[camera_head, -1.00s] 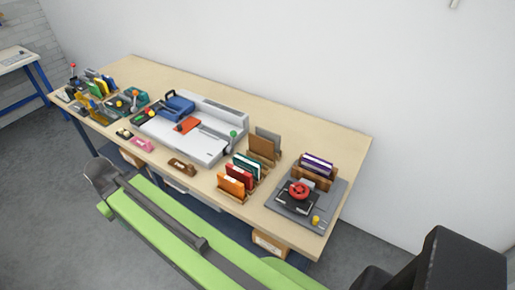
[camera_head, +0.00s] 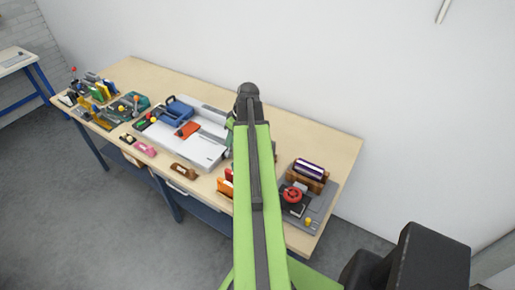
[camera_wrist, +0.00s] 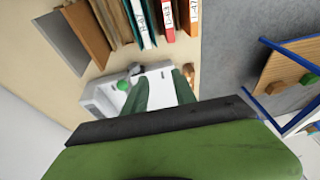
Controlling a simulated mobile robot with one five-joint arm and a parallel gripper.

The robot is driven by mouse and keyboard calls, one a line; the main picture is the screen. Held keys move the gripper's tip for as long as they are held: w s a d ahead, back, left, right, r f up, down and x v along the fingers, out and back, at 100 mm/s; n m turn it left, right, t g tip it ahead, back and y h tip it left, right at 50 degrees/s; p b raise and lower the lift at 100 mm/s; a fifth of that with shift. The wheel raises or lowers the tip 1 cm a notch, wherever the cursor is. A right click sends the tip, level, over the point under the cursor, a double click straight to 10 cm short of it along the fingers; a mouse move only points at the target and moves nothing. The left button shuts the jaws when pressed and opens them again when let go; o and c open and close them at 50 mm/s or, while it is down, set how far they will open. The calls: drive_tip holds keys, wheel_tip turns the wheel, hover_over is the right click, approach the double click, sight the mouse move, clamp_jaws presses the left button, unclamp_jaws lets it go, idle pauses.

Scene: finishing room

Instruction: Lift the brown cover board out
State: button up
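The brown cover board (camera_wrist: 86,34) stands on edge in the row of boards at the top left of the wrist view, beside a grey board (camera_wrist: 62,42). In the head view my arm hides both boards. My gripper (camera_wrist: 163,92) shows two green fingers with a gap between them. It is open and nothing shows between the fingers. In the wrist picture the fingers lie below and right of the brown board, apart from it, with the white trimmer behind them.
The white trimmer (camera_head: 200,150) lies left of my arm. A grey-based press with a red knob (camera_head: 292,195) and a wooden holder (camera_head: 308,175) stand right. Bare tabletop (camera_head: 320,145) shows behind.

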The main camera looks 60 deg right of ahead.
drive_tip(key=s+d+r+t+h+p, duration=0.15)
drive_tip(key=s+d+r, duration=0.25)
drive_tip(key=s+d, duration=0.8)
drive_tip(key=shift+y, duration=0.25)
drive_tip(key=b+x, duration=0.3)
drive_tip(key=x, duration=0.1)
drive_tip(key=b+x, duration=0.8)
drive_tip(key=shift+s+a+f, duration=0.1)
drive_tip(key=shift+a+f, duration=0.15)
drive_tip(key=shift+f, duration=0.15)
drive_tip(key=shift+w+f, duration=0.2)
drive_tip(key=shift+w, duration=0.1)
drive_tip(key=b+x, duration=0.4)
drive_tip(key=x, duration=0.1)
drive_tip(key=shift+w+d+r+b, duration=0.15)
drive_tip(key=shift+d+b, duration=0.05)
drive_tip(key=shift+b, duration=0.2)
drive_tip(key=shift+f, duration=0.25)
drive_tip(key=shift+c, duration=0.2)
